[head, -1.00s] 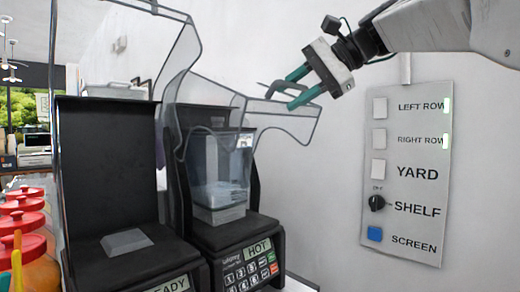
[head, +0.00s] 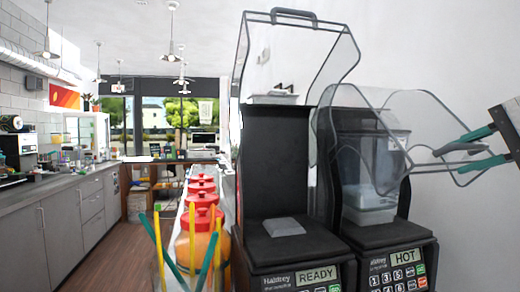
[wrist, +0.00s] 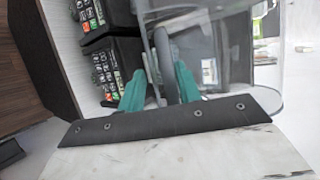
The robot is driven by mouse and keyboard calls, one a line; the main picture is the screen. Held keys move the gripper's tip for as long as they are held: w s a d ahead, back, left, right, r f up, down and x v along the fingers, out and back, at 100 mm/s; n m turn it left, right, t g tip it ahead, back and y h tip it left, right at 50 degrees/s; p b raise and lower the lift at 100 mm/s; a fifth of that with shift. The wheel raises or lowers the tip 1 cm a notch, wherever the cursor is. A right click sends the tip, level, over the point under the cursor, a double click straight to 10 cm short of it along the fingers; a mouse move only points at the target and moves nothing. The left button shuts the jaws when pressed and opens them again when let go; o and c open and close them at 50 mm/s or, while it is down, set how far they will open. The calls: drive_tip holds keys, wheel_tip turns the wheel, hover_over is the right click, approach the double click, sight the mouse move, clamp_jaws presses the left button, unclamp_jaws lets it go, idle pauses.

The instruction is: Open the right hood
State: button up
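The right hood (head: 345,127) is a clear cover with dark edges on the right machine. It is partly raised, its front sticking out to the right above the keypad. Its dark handle (head: 458,146) is at the front end. My gripper (head: 462,152) is at the right edge of the head view, its two teal fingers apart on either side of the handle. In the wrist view the handle (wrist: 163,55) runs between the fingers (wrist: 160,88), with gaps showing.
The left machine's hood (head: 300,55) stands fully raised. Its display (head: 317,275) reads READY. Red-lidded jars (head: 203,215) and colored sticks (head: 186,262) are on the left. A white wall is behind the machines. Open floor (head: 110,240) lies farther left.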

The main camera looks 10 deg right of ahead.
drive_tip(key=v, duration=0.9)
drive_tip(key=shift+w+r, duration=0.25)
drive_tip(key=shift+r, duration=0.15)
idle(0.4)
